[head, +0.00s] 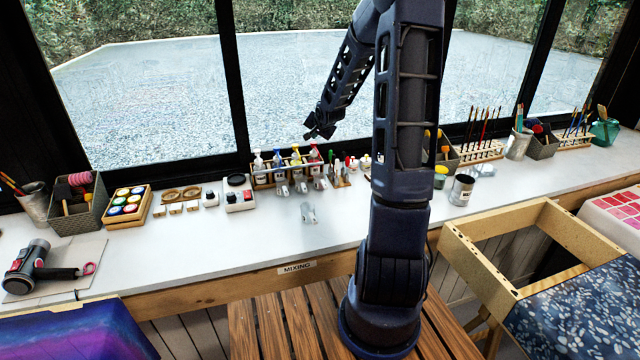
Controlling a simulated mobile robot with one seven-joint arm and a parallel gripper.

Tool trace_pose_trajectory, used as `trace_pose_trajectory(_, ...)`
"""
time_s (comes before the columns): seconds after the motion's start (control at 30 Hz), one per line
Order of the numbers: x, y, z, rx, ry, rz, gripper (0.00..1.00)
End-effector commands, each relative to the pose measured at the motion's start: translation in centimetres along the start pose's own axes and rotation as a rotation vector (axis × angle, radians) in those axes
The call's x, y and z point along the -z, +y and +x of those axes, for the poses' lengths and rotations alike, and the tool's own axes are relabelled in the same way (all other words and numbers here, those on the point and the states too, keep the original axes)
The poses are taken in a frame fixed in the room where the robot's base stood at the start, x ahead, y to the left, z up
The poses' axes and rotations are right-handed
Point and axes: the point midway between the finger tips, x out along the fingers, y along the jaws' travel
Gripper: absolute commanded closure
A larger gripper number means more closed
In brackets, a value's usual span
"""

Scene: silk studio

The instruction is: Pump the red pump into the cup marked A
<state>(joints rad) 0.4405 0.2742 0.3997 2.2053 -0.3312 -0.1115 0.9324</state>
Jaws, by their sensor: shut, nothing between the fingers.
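A wooden rack (262,180) on the white counter holds several pump bottles in a row. The red pump (315,152) is at its right end, with blue, yellow and white-topped pumps to its left. Small grey cups stand in front of the rack, one of them below the red pump (321,184). No letter on any cup is readable, so I cannot tell which is A. My gripper (318,130) is shut and empty, in the air, showing just above the red pump in the picture.
Small bottles (352,165) stand right of the rack. A metal can (461,190) and brush holders (480,150) are farther right. The counter front around the lone cup is clear.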

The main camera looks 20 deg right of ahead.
Motion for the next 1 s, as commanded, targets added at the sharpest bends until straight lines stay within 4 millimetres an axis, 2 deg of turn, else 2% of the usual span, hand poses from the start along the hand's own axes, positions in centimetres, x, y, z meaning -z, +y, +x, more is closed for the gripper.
trace_pose_trajectory(0.43, 0.4, -0.3, -0.5, 0.001, 0.002, 0.0, 1.0)
trace_pose_trajectory(1.0, 2.8, -2.5, -3.6, 0.0, 0.003, 0.002, 1.0)
